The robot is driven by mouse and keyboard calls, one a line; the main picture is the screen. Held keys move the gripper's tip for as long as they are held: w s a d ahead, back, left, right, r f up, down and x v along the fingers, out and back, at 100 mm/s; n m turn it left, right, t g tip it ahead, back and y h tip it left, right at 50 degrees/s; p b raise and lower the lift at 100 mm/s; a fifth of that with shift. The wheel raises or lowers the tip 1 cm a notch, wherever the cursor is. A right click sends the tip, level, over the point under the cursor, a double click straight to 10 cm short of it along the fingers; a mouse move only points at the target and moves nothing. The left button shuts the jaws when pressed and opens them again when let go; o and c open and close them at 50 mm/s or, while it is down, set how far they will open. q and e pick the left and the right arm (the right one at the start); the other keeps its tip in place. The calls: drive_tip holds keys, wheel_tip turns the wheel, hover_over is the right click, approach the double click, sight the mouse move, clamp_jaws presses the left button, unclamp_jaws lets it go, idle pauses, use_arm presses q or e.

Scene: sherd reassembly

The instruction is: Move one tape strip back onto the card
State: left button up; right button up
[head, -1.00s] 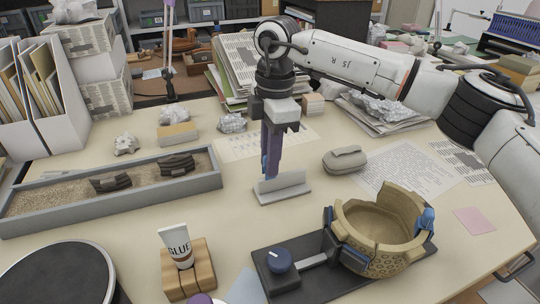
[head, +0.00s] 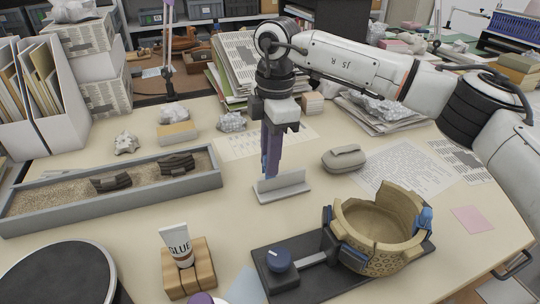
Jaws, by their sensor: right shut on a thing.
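My right gripper (head: 269,176) points straight down at the middle of the table, its fingers shut. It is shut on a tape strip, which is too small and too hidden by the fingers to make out. I cannot tell whether the strip touches the card. The tan bowl (head: 355,222), with a gap in its rim, sits in a dark holder (head: 265,257) at the front right, with blue pieces at its sides. My left gripper is not in view.
A long sand tray (head: 110,208) with dark sherds lies to the left. A glue tube (head: 178,245) stands in a wooden block (head: 190,280) in front. A grey lidded case (head: 344,159) and a printed sheet (head: 405,170) lie to the right. Bare tabletop surrounds the card stand.

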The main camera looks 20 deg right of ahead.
drive_tip(key=shift+f+b, duration=0.45)
drive_tip(key=shift+f, duration=1)
idle(1.6)
drive_tip(key=o, duration=0.8)
drive_tip(key=r, duration=0.3)
drive_tip(key=r+p, duration=0.1)
drive_tip(key=r, duration=0.6)
drive_tip(key=shift+d+r, duration=0.15)
drive_tip(key=shift+d, duration=0.1)
